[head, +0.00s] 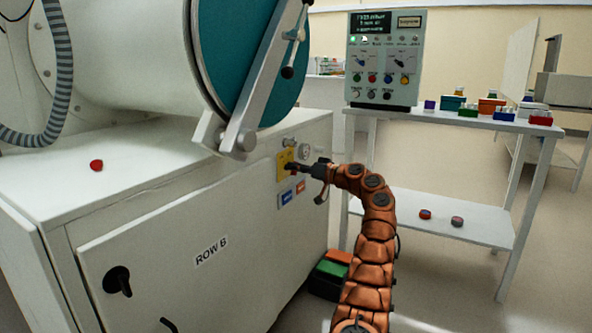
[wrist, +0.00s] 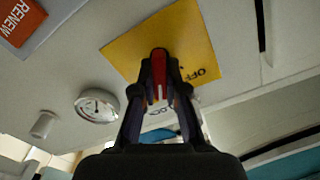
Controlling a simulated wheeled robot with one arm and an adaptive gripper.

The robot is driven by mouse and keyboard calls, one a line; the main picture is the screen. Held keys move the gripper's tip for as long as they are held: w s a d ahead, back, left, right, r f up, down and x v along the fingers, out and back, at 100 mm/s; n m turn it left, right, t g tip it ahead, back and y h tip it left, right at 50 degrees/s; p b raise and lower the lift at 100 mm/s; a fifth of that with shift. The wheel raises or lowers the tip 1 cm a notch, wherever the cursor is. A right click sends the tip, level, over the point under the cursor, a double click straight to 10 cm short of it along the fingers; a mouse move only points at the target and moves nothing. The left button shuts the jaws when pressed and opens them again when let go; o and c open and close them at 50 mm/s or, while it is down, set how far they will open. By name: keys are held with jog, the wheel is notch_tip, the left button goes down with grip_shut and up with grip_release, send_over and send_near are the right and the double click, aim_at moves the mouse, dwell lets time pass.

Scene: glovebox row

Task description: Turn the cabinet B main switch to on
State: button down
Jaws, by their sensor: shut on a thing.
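The cabinet (head: 200,250) labelled ROW B carries a yellow switch plate (head: 281,160) at its right end. In the wrist view the plate (wrist: 122,50) shows tilted, with a red switch handle (wrist: 159,66) in front of it. My gripper (head: 296,168) reaches the plate from the right. In the wrist view my gripper (wrist: 160,88) has its fingers on either side of the red handle, shut on it. A white line shows on the handle. OFF is readable on the plate right of the handle; other lettering is partly hidden behind the fingers.
A round gauge (wrist: 97,105) and a grey knob (wrist: 43,124) sit near the plate. Blue (head: 286,197) and orange (head: 300,187) labels are just below it. A white table (head: 440,118) with a control box (head: 385,60) stands at right. Open floor lies farther right.

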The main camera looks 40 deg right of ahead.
jog(key=shift+f+m, duration=0.1)
jog(key=shift+m, duration=0.3)
jog(key=c, duration=1.2)
grip_release()
jog(key=shift+s+d, duration=0.1)
jog(key=v, duration=1.1)
jog(key=shift+s, duration=0.4)
jog(key=shift+d, duration=0.1)
